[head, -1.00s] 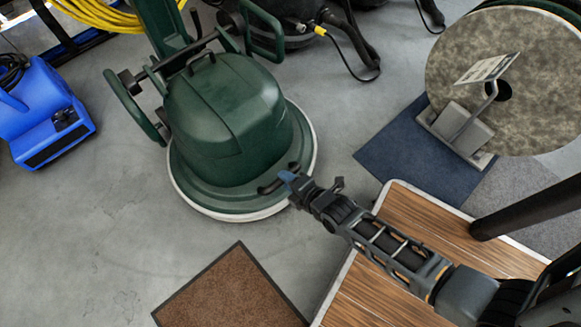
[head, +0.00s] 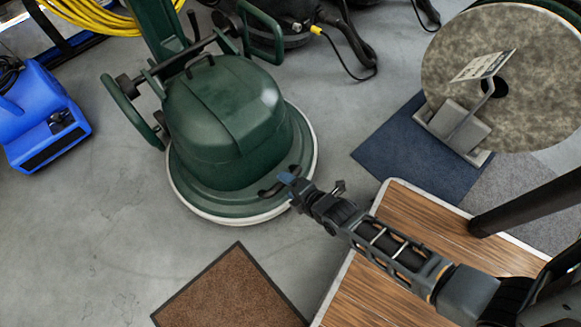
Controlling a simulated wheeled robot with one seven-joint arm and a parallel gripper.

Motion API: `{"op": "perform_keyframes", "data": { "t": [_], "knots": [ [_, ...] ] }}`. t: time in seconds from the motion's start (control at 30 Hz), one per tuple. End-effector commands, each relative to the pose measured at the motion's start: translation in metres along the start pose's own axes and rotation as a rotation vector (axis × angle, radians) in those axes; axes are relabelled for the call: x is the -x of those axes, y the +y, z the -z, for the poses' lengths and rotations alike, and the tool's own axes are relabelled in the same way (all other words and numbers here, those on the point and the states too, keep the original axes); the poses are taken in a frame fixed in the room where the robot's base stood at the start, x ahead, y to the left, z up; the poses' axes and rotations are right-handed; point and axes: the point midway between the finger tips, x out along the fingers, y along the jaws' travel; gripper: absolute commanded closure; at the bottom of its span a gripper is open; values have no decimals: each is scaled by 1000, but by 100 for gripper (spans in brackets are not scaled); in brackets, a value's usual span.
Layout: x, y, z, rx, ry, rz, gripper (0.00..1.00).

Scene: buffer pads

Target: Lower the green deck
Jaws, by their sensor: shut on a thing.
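The green deck (head: 203,192) is the round base of a green floor machine (head: 225,115) with a white rim (head: 240,219). It stands on the grey floor left of centre, and I cannot tell whether it is flat or slightly raised. My gripper (head: 284,180) reaches in from the lower right and is shut on a dark handle (head: 268,190) at the deck's right front edge. The fingers partly hide the handle.
A brown mat (head: 230,289) lies in front of the machine. A wood-topped platform (head: 420,215) is at lower right. A blue mat (head: 405,155) and a round stone-look pad (head: 450,60) are at upper right. A blue blower (head: 40,115) is at left.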

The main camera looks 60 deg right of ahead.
Motion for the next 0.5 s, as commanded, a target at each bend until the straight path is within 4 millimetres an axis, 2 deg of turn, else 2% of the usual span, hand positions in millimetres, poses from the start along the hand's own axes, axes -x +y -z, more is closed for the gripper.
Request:
{"op": "perform_keyframes", "data": {
  "t": [0.03,0.17,0.5],
  "knots": [
    [2,-10,0,0,1,22,50],
    [13,-9,0,0,1,23,50],
    [66,-3,0,0,0,11,50]
  ]
}}
